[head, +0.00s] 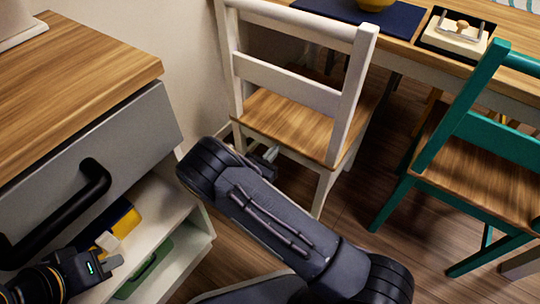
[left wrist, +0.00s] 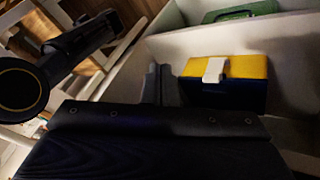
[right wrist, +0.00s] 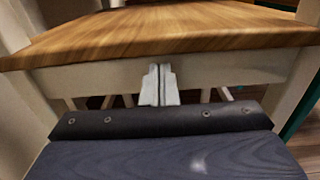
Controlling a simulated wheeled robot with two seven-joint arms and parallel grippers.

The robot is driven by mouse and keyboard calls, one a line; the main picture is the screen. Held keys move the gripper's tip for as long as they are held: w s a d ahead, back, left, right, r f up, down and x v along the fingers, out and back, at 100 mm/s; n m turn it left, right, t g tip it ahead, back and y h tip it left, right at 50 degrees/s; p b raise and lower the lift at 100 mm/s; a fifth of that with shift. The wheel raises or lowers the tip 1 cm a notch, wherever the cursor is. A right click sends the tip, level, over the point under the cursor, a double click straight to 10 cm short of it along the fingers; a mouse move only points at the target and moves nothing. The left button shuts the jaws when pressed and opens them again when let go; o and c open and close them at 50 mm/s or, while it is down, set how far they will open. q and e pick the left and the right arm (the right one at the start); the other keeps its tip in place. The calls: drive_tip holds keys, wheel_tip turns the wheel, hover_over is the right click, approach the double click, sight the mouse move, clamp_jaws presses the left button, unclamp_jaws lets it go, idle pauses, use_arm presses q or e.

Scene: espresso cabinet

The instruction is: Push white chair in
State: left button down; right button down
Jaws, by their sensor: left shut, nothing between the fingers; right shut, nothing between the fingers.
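The white chair (head: 290,85) has a white frame and a wooden seat (head: 300,125). It stands beside the table with its back towards me. My right gripper (head: 270,154) is shut and empty, low at the near edge of the seat. In the right wrist view its closed fingertips (right wrist: 158,84) are against or just in front of the white rail (right wrist: 95,78) under the seat; I cannot tell if they touch. My left gripper (head: 113,262) is shut and empty over the open drawer at lower left; its fingers (left wrist: 160,84) also show in the left wrist view.
A table (head: 400,50) with a dark blue mat (head: 345,12) runs behind the chair. A green chair (head: 490,135) stands to the right. At left is a cabinet with a black handle (head: 60,215). Its open lower part holds a yellow and blue box (left wrist: 235,80) and a green case (head: 145,268).

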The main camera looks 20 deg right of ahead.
drive_tip(key=shift+d, duration=0.3)
